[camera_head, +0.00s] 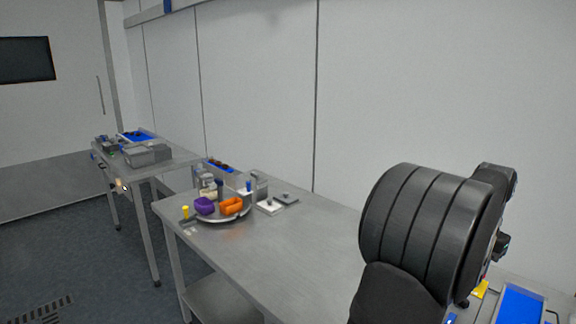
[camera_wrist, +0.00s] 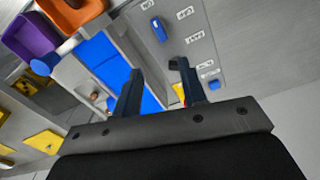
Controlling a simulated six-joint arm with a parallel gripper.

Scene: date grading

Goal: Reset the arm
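My gripper (camera_wrist: 157,68) shows in the wrist view with its two dark fingers apart, and nothing is visible between the tips. Below and beyond the fingers lies a tray with blue lining (camera_wrist: 98,58). A small red and yellow item (camera_wrist: 178,91) shows beside the right finger; I cannot tell if it touches. In the head view my thick black arm fills the right side and hides most of what is behind it, including the gripper's fingers.
In the wrist view, a purple bin (camera_wrist: 28,38) and an orange bin (camera_wrist: 72,14) are at upper left, a labelled grey panel (camera_wrist: 190,50) at upper right. In the head view, a round tray (camera_head: 222,217) with bowls stands on the steel table (camera_head: 290,250), whose middle is clear.

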